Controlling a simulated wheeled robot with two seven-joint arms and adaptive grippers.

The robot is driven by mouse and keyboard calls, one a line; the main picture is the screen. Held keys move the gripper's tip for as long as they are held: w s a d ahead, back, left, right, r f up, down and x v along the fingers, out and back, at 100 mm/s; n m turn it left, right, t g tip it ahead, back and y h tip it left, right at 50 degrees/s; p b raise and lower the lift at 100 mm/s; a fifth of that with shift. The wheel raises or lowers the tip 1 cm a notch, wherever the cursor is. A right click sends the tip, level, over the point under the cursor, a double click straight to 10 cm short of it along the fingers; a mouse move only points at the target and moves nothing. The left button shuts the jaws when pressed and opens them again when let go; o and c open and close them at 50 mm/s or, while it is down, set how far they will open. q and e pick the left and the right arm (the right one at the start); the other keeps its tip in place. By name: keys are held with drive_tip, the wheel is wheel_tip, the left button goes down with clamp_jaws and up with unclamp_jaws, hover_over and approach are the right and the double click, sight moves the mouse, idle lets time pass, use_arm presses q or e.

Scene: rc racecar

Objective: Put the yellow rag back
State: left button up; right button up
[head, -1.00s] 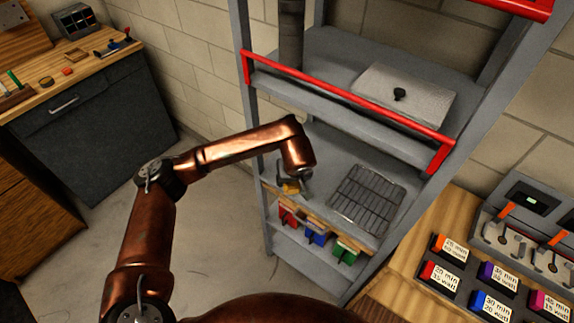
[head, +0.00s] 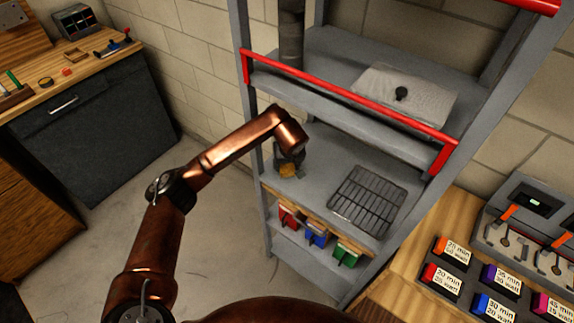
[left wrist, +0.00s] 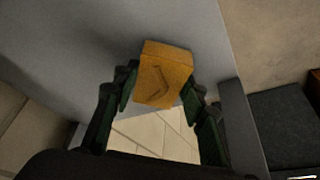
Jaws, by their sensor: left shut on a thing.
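The yellow rag shows as a boxy yellow-orange piece with a dark mark on its face in the left wrist view (left wrist: 165,75), between the fingers of my left gripper (left wrist: 160,100). In the head view the rag (head: 288,170) is small, just below my left gripper (head: 289,163), at the left end of the grey middle shelf (head: 330,155). My left gripper is shut on the rag. I cannot tell whether the rag touches the shelf. My right gripper is not in view.
A wire rack (head: 367,200) lies on the shelf's right part. Red (head: 288,215), blue (head: 317,235) and green (head: 346,254) items sit below the shelf's wooden front strip (head: 310,217). A red bar (head: 350,97) crosses above. Labelled blocks (head: 440,278) stand on the right bench.

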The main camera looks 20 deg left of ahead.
sight(287, 167)
use_arm(q)
drive_tip(key=o, duration=1.1)
drive_tip(key=shift+f, duration=0.1)
drive_tip(key=shift+r, duration=0.3)
drive_tip(key=v, duration=0.2)
drive_tip(key=s+v, duration=0.1)
drive_tip(key=v, duration=0.2)
drive_tip(key=shift+d+p, duration=0.25)
drive_tip(key=shift+p, duration=0.15)
drive_tip(key=s+d, duration=0.4)
drive_tip(key=s, duration=0.6)
drive_tip(key=shift+d, duration=0.3)
drive_tip(key=shift+f, duration=0.1)
